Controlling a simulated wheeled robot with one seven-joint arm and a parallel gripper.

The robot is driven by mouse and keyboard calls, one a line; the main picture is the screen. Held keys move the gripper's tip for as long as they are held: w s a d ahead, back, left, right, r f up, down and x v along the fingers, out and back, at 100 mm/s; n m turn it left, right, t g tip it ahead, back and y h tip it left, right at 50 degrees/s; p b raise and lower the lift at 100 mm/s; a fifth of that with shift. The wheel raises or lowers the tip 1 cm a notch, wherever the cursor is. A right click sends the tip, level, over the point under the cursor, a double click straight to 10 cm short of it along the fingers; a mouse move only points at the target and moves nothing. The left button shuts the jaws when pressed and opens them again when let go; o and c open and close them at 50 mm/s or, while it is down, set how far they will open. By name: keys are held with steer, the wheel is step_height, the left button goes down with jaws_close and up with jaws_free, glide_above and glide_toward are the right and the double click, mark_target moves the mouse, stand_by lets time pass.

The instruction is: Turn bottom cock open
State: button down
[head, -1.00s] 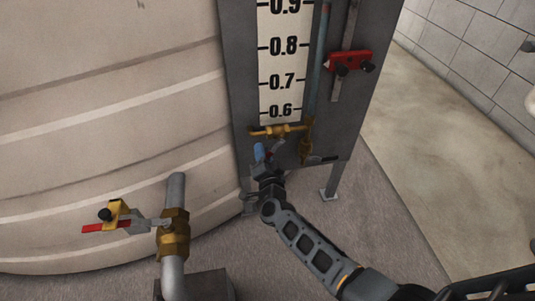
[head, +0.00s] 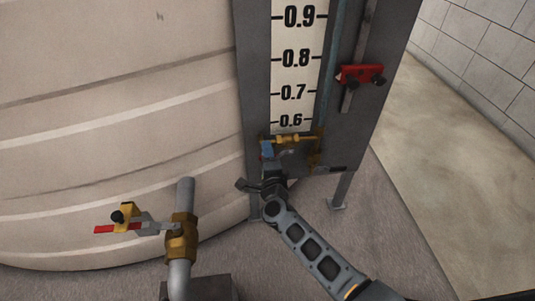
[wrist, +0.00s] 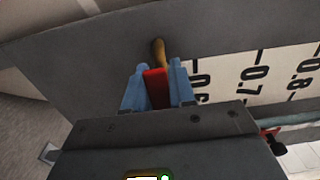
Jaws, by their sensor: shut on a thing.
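A brass cock fitting (head: 290,139) runs across just under the 0.6 mark of the level gauge in the head view. My gripper (head: 267,148) is at the left end of this fitting. In the wrist view the two blue fingers of my gripper (wrist: 158,90) are shut on a red handle (wrist: 156,88), one finger on each side. A brass stem (wrist: 158,52) shows just beyond the handle, against the grey panel. In the head view my fingers largely hide the handle.
The white gauge scale (head: 297,75) is on a grey panel (head: 255,90) with a leg (head: 341,190). A red clamp (head: 361,75) sits at its upper right. A large beige tank (head: 110,120) fills the left. A pipe valve with a red lever (head: 117,229) stands at lower left.

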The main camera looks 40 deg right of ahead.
stand_by(0.5)
steer(key=c, duration=1)
jaws_free()
steer(key=shift+s, duration=0.1)
steer(key=p+v, duration=0.1)
steer(key=v, duration=0.6)
steer(key=shift+s+a+p, duration=0.25)
steer(key=shift+p, duration=0.1)
steer(key=shift+s, duration=0.1)
steer(key=s+a+r+n+y, duration=0.35)
steer(key=s+n, duration=0.35)
steer(key=s, duration=0.3)
steer(key=s+a+r+n+t+y, duration=0.15)
steer(key=s+a+r+n, duration=0.4)
steer(key=s, duration=0.55)
steer(key=s+a+r+n+y, duration=0.3)
steer(key=s+r+n+y, duration=0.1)
steer(key=s+n, duration=0.5)
steer(key=s+r+n+p, duration=0.1)
steer(key=s+r+p, duration=0.1)
steer(key=r+p, duration=0.3)
steer(key=s+r+n+g+p, duration=0.1)
steer(key=s+r+p, duration=0.1)
steer(key=r+p, duration=0.3)
steer(key=s+a+r+n+y+p, duration=0.1)
steer(key=r+p, duration=0.4)
steer(key=r, duration=0.6)
steer(key=shift+s+r+g, duration=0.35)
steer(key=shift+s, duration=0.1)
